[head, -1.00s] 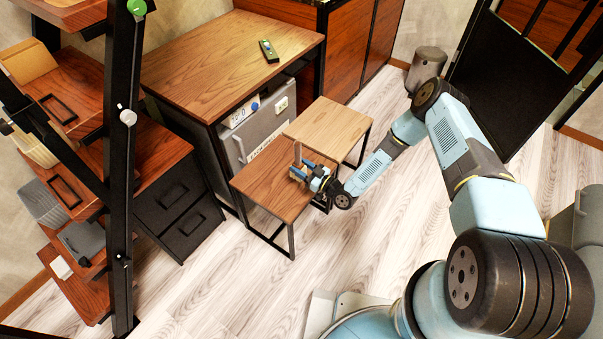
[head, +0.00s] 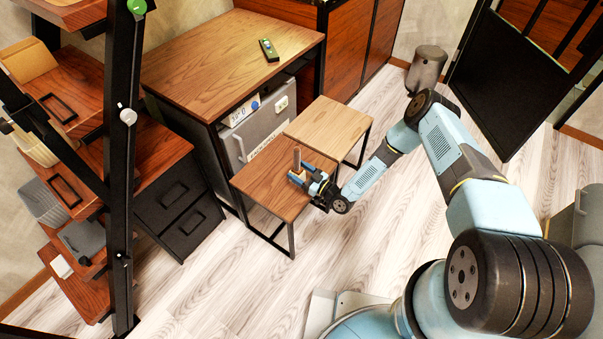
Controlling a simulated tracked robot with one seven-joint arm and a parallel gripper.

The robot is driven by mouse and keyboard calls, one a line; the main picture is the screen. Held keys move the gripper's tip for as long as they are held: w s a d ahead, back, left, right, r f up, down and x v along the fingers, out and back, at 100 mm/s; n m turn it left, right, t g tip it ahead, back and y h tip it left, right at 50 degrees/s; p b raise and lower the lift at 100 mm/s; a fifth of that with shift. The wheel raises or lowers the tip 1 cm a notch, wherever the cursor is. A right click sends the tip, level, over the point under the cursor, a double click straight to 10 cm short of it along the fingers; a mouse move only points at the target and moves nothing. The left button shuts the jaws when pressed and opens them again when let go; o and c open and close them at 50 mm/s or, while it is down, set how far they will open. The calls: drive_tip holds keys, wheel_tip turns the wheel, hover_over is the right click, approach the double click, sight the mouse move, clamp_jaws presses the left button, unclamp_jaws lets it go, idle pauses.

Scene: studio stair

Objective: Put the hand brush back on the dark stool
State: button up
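The dark stool (head: 262,182) is the darker brown, square-topped stool in the middle of the head view. The hand brush (head: 297,157) is small here; its brown handle appears to point up over the right part of the dark stool's top. Its lower part is partly hidden by my gripper. My gripper (head: 304,178) comes in from the right, low over the right edge of that stool, with its fingers at the brush. The fingers are too small to tell whether they grip it, or whether the brush touches the top.
A lighter stool (head: 328,127) stands directly behind the dark one. A wooden table (head: 225,62) with a green and black device (head: 269,50) stands at the back left. A black-framed shelf (head: 122,190) fills the left. Pale floor (head: 370,260) is clear in front and right.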

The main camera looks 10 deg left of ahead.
drive_tip(key=shift+d+r, duration=0.1)
drive_tip(key=shift+d, duration=0.05)
drive_tip(key=v, duration=1.1)
drive_tip(key=shift+s+d, duration=0.25)
drive_tip(key=shift+d, duration=0.1)
